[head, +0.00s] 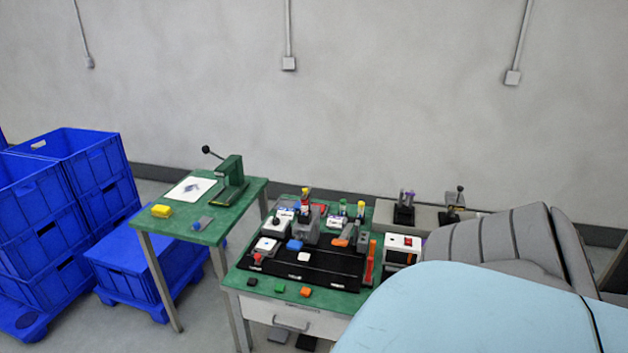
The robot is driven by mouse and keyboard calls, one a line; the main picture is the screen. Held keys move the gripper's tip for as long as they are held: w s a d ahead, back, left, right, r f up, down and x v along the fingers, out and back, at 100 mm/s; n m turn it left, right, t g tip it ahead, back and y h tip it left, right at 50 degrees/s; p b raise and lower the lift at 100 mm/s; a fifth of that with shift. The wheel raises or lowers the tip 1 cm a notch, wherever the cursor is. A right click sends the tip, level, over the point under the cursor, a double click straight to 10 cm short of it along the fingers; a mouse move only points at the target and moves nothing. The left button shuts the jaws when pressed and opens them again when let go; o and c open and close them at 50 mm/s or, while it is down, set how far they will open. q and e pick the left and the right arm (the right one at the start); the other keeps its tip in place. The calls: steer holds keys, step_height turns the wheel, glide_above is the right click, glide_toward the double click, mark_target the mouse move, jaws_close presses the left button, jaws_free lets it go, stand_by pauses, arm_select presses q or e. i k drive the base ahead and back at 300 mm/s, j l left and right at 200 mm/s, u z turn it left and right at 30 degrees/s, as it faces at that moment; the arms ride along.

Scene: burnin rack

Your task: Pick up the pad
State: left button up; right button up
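I cannot tell for sure which thing is the pad. A small white block (304,257) lies on the black mat (318,275) of the nearer green bench (262,289). Neither of my grippers shows in the head view, and nothing is seen being held.
A green lever press (231,178) and a white sheet (190,189) are on the farther table. Blue crates (93,165) stand at the left. Small tools and colored blocks crowd the nearer bench. A large light-blue and grey shape (470,310) blocks the lower right.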

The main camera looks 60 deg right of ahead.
mark_target(280, 288)
steer(key=z, duration=1.65)
